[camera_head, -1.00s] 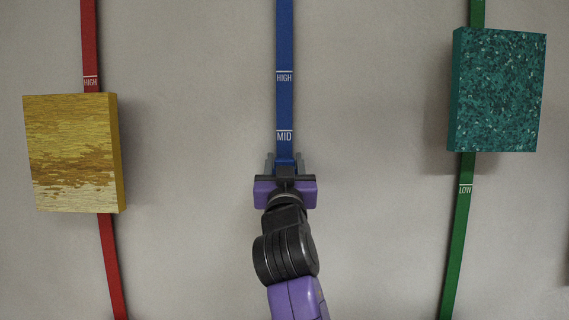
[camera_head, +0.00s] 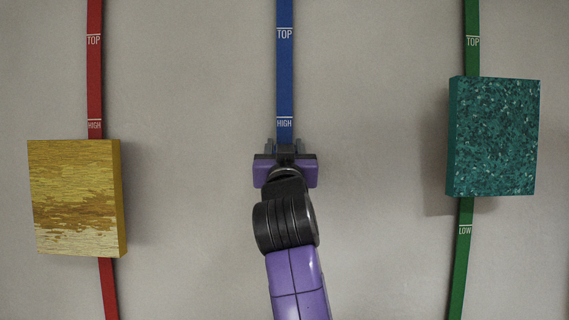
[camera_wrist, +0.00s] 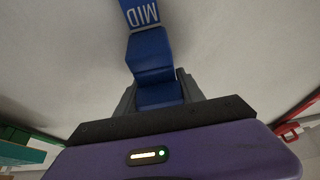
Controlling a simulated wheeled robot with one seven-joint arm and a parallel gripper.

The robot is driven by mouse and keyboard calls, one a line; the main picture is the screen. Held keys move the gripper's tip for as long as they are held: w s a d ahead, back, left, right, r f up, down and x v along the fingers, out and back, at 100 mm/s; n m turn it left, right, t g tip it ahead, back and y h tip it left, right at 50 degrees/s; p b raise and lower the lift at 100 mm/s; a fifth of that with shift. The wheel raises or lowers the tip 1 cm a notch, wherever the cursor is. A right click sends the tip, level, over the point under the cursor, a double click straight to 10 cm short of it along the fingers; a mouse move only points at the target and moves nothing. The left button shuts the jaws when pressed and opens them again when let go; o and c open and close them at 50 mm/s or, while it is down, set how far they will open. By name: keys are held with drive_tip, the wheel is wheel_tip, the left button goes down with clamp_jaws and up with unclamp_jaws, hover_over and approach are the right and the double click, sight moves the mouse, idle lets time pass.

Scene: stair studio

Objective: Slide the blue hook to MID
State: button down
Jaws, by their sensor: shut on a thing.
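The blue rail (camera_head: 284,75) runs up the wall in the middle, with TOP and HIGH marks above my gripper (camera_head: 284,149). My gripper is shut on the blue hook (camera_wrist: 150,50), which is mostly hidden in the head view. The wrist view is upside down, with green at left and red at right. There the MID mark (camera_wrist: 143,14) is right beside the hook, its white line near the hook's edge. Given the flipped picture, MID lies just below the hook on the rail. In the head view MID is hidden behind my gripper.
A yellow-brown panel (camera_head: 75,197) hangs over the red rail (camera_head: 95,80) at left. A teal speckled panel (camera_head: 492,137) hangs over the green rail (camera_head: 461,250) at right. The wall between these and my arm is clear.

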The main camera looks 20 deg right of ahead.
drive_tip(key=shift+r, duration=0.1)
drive_tip(key=c, duration=0.7)
unclamp_jaws()
drive_tip(key=shift+s, duration=0.1)
drive_tip(key=b+v, duration=0.3)
drive_tip(key=v, duration=0.4)
drive_tip(key=shift+s+a+f, duration=0.1)
drive_tip(key=shift+s+f, duration=0.15)
drive_tip(key=shift+s, duration=0.05)
